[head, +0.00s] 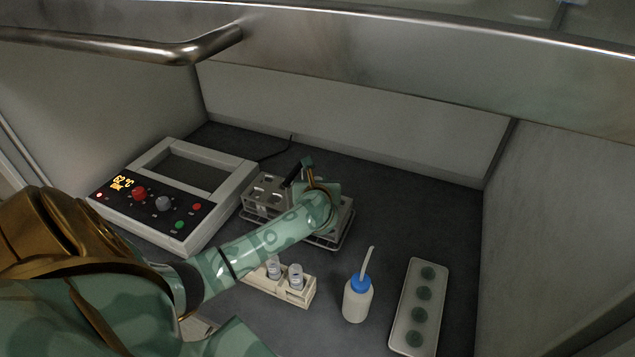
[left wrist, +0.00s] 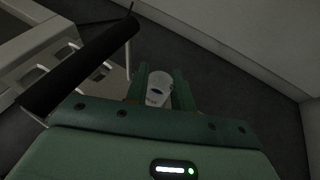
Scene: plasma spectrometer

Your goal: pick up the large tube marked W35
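My left gripper (head: 308,172) is over the grey metal rack (head: 262,208) and hides part of it. In the left wrist view its two green fingers (left wrist: 160,86) stand on either side of a whitish tube (left wrist: 158,90) and appear to touch it on both sides. Dark bench shows around the tube, and the rack (left wrist: 98,74) with its black handle (left wrist: 85,62) is to the left. The mark on this tube is too small to read. Two white-capped tubes (head: 295,278) stand in a small cream block (head: 306,296) nearer the front. My right gripper is not in view.
A control unit (head: 178,196) with a display and knobs stands to the left. A blue-capped wash bottle (head: 357,301) and a tray (head: 404,338) with several green round wells are front right. Bench at the back right is clear. A metal rail (head: 120,44) crosses the upper left.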

